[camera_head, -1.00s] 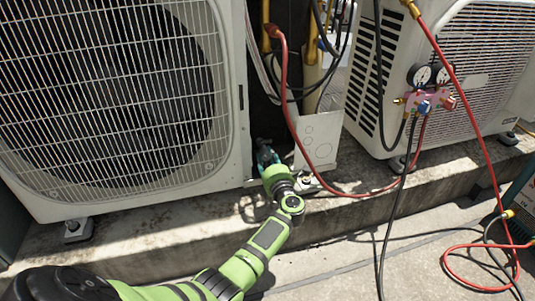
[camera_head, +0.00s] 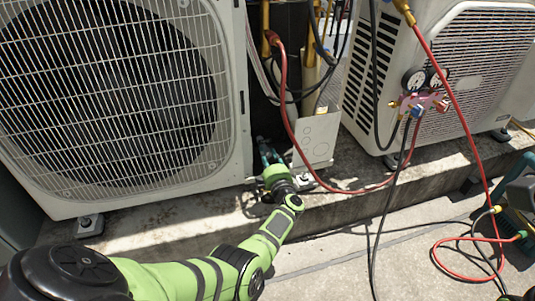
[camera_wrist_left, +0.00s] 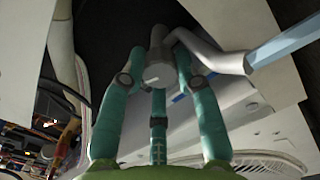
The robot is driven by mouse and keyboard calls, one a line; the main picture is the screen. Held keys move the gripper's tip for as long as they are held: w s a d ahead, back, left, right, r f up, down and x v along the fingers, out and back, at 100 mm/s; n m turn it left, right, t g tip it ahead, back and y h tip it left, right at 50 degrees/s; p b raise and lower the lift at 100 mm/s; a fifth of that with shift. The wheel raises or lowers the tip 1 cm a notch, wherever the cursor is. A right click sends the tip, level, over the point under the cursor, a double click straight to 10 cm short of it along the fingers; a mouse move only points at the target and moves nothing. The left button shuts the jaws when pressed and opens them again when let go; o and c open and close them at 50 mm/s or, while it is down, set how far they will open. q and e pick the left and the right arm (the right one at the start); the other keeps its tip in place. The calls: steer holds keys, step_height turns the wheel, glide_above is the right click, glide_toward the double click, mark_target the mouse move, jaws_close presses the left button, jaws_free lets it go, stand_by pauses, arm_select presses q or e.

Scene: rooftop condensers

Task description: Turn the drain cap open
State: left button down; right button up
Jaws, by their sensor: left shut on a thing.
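My left gripper (camera_head: 268,155) reaches into the shaded gap between the two outdoor units, low down beside the left unit's base. In the left wrist view its teal fingers (camera_wrist_left: 160,62) are shut around a grey, round-ended cap (camera_wrist_left: 157,74), which looks like the drain cap. One finger is on each side of the cap, and a third lies below it in the picture. A grey bent pipe (camera_wrist_left: 212,57) with a blue length (camera_wrist_left: 285,42) runs off to the right of the cap. In the head view the cap is hidden.
The left condenser (camera_head: 231,120) and the right condenser (camera_head: 360,75) flank the gap. A red hose (camera_head: 286,105) hangs close to the gripper. Gauges (camera_head: 425,90) with hoses hang at the right unit. A concrete ledge (camera_head: 170,213) runs below; open floor lies in front.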

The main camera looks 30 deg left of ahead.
arm_select(q)
steer(key=shift+w+d+m+p, duration=0.1)
steer(key=shift+m+p, duration=0.4)
steer(key=shift+m, duration=1.8)
steer(key=c, duration=0.9)
jaws_free()
